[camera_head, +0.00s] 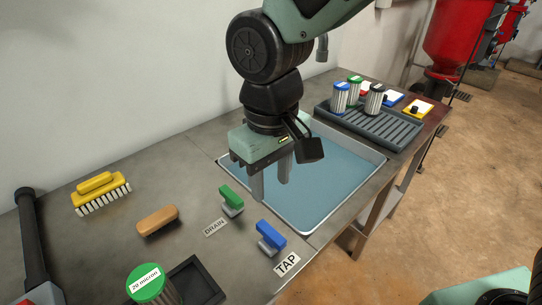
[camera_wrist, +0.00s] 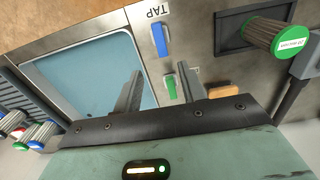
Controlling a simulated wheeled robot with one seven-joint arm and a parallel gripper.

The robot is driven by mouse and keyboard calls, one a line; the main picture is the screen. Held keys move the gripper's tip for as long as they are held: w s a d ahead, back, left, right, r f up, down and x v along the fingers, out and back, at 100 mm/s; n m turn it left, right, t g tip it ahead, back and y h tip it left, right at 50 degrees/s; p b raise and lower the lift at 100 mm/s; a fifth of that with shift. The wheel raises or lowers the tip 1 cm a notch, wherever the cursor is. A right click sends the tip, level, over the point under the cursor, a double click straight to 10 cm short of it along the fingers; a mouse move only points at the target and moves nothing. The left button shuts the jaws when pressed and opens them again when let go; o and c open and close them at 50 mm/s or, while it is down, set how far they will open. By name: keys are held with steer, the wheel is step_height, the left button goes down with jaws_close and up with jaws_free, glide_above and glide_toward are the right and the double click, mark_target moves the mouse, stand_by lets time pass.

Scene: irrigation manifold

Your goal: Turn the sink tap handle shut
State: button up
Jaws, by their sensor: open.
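The tap handle is a blue lever (camera_head: 271,235) on a grey base at the front edge of the sink, beside a label reading TAP (camera_head: 287,264). It also shows in the wrist view (camera_wrist: 160,42). A green drain handle (camera_head: 231,197) stands just behind it, with a DRAIN label (camera_head: 215,227); it also shows in the wrist view (camera_wrist: 171,87). My gripper (camera_head: 271,190) is open and empty, pointing down above the near left part of the sink. It is apart from both handles, closer to the green one. In the wrist view its two fingers (camera_wrist: 150,95) show with a gap between them.
The sink basin (camera_head: 376,163) holds blue water. A ribbed rack (camera_head: 395,135) with filter cartridges stands beyond it. A faucet spout (camera_head: 322,48) shows behind my arm.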

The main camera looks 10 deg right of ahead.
steer(key=shift+r, duration=1.8)
